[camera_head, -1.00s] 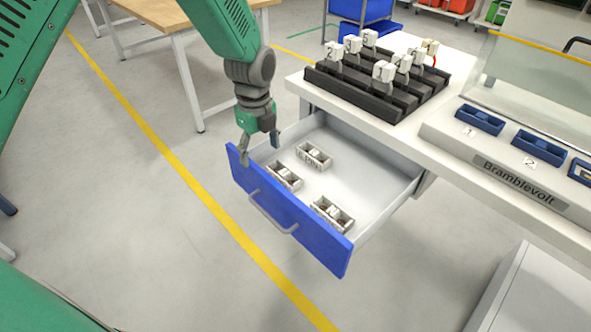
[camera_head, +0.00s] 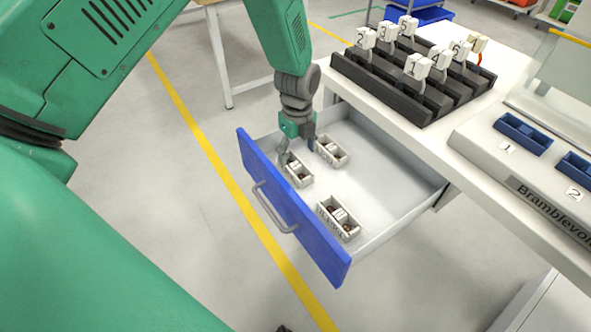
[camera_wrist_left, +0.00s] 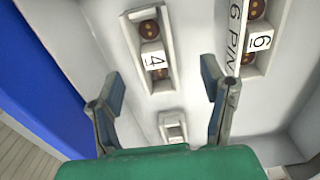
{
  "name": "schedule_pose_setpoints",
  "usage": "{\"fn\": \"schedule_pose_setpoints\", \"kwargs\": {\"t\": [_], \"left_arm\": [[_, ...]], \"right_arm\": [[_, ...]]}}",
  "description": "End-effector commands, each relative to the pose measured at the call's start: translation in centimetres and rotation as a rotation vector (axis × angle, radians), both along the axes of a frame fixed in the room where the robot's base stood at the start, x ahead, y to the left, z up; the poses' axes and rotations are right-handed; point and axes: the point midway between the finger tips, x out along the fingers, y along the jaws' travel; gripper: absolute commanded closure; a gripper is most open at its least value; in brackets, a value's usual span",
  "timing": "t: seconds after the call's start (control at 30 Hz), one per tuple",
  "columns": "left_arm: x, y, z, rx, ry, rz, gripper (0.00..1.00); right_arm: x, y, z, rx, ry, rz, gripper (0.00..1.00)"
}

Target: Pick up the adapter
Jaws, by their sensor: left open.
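Three pale grey adapters with dark round sockets and number tags lie in the open drawer. One adapter (camera_head: 297,172) is near the blue front, one (camera_head: 332,151) is behind it, and one (camera_head: 341,222) is nearer the camera. In the left wrist view, an adapter tagged 4 (camera_wrist_left: 151,52) lies ahead between the fingers, and one marked 6 PIN (camera_wrist_left: 251,42) is to the right. My left gripper (camera_head: 297,150) is open and empty, pointing down over the adapter near the front; its fingers (camera_wrist_left: 162,88) also show in the wrist view. My right gripper is not seen.
The drawer's blue front (camera_head: 290,215) and grey side walls surround the adapters. Above is a white bench (camera_head: 455,130) with a black rack (camera_head: 400,90) of numbered pieces and a panel with blue sockets (camera_head: 522,132). The drawer floor right of the adapters is clear.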

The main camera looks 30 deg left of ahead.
Motion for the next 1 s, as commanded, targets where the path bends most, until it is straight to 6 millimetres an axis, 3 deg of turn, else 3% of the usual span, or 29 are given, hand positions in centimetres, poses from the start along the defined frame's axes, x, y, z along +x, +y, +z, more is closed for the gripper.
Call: {"fn": "schedule_pose_setpoints", "kwargs": {"t": [0.4, 0.7, 0.77, 0.87, 0.9, 1.0], "left_arm": [[-0.4, 0.6, -5.0, 0.0, 0.0, 0.001, 0.34], [-0.4, 0.6, -5.4, 0.0, -0.001, 0.0, 0.34], [-0.4, 0.6, -5.4, 0.0, -0.001, 0.0, 0.52], [-0.4, 0.5, -5.4, 0.0, -0.001, 0.0, 0.87], [-0.4, 0.5, -5.4, 0.0, -0.001, 0.0, 0.93], [-0.4, 0.5, -5.4, 0.0, -0.001, 0.0, 0.93]], "right_arm": [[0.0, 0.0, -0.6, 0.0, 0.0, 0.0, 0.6], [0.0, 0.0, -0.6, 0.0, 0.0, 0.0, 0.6], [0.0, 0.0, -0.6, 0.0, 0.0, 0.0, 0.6], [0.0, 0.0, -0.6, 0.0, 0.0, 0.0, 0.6], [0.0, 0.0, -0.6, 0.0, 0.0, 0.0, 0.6], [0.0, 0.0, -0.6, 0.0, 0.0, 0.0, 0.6]]}}
